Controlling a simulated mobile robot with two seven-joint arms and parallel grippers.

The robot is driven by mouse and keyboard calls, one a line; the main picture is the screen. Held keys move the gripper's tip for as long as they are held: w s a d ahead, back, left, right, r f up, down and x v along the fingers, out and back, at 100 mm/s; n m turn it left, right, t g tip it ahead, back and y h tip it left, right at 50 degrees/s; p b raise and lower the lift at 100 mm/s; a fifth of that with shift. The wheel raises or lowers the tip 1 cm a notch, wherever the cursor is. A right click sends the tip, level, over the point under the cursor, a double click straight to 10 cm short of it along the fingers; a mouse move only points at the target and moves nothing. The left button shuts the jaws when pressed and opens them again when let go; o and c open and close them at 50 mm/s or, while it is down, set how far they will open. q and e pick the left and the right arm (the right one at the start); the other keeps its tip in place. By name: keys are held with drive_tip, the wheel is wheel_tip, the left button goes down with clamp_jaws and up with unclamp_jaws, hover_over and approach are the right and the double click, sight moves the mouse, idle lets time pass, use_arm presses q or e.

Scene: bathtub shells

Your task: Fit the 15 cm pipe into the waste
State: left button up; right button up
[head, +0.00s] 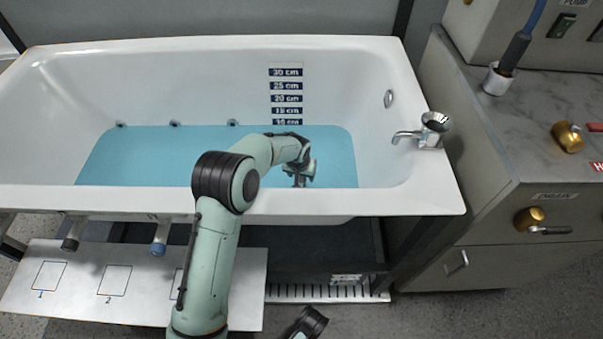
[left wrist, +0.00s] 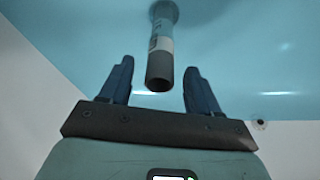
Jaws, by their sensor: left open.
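In the left wrist view a grey pipe (left wrist: 160,48) with a pale printed band lies between the two fingers of my left gripper (left wrist: 159,70). The fingers are open, with gaps showing on both sides of the pipe. Its open dark end faces the camera. Its far end meets a wider round grey piece in the blue water; I cannot tell how it is seated there. In the head view my left gripper (head: 300,170) is low over the water inside the white bathtub (head: 430,190). It mostly hides the pipe and the waste there.
A depth scale (head: 286,98) is on the tub's back wall, and a tap (head: 408,135) on its right rim. A white board (head: 80,285) with numbered squares lies front left. Two short rods (head: 160,247) show under the front rim. A cabinet with a drain valve (head: 530,218) stands right.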

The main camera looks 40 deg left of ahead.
drive_tip(key=s+f+g, duration=0.1)
drive_tip(key=s, duration=0.3)
use_arm(q)
drive_tip(key=shift+s+r+p, duration=0.1)
drive_tip(key=shift+r+p, duration=0.2)
drive_tip(key=shift+r, duration=0.45)
drive_tip(key=p+v, duration=0.3)
drive_tip(key=v, duration=0.9)
drive_tip(key=shift+s, duration=0.2)
use_arm(e)
drive_tip(key=w+r+t, duration=0.2)
drive_tip(key=w+r, duration=0.4)
drive_tip(key=w, duration=0.1)
drive_tip(key=shift+a, duration=0.25)
use_arm(q)
drive_tip(key=shift+d+f, duration=0.1)
drive_tip(key=shift+d, duration=0.05)
